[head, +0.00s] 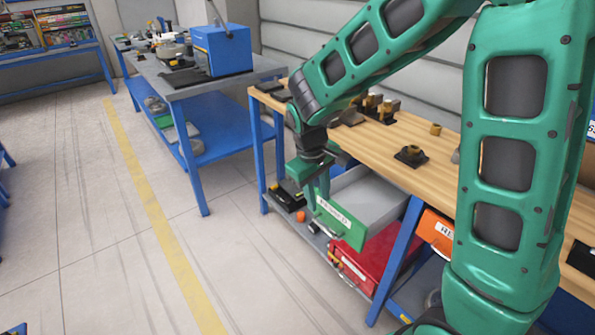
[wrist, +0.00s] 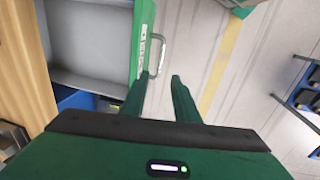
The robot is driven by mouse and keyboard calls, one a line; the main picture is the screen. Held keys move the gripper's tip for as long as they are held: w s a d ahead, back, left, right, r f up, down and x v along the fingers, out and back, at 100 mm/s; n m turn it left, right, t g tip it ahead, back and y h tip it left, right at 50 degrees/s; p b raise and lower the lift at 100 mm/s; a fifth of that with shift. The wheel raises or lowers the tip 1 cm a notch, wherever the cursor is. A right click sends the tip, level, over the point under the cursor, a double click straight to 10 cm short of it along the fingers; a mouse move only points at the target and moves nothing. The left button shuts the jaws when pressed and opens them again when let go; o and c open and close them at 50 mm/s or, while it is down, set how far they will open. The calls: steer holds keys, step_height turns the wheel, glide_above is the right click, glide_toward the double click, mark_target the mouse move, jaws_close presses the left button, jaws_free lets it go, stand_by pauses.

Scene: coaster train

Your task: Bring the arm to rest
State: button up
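My arm reaches down to the front of the wooden-topped workbench (head: 455,161). My gripper (head: 317,203) points down beside the open drawer with a green front (head: 340,223). The wrist view shows my gripper (wrist: 160,79) with its two fingers apart and nothing visible between them. The drawer's metal handle (wrist: 157,54) lies just beyond the fingertips, and I cannot tell the exact gap. The drawer's grey inside (wrist: 88,40) looks empty where it shows. The label on the green front is too small to read surely.
A red drawer or bin (head: 372,268) and an orange-fronted one (head: 436,232) sit under the bench. Small brass and dark parts (head: 411,155) stand on top. A blue-legged table (head: 245,75) is behind. Open floor (head: 120,230) lies to the left.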

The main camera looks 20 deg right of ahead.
steer(key=s+d+r+m, duration=0.55)
steer(key=s+d, duration=0.35)
steer(key=d, duration=0.4)
steer(key=s+d+r+m+y, duration=0.1)
steer(key=s+d+m, duration=0.1)
steer(key=s, duration=0.6)
steer(key=s+d+r+m+y, duration=0.1)
steer(key=s+d+r+m, duration=0.1)
steer(key=s, duration=0.7)
steer(key=shift+d+r+m+g, duration=0.25)
steer(key=shift+d+m+g, duration=0.15)
steer(key=shift+d+m, duration=0.45)
steer(key=shift+d, duration=0.1)
steer(key=shift+w+f, duration=0.25)
steer(key=shift+w, duration=0.35)
steer(key=shift+s+d, duration=0.1)
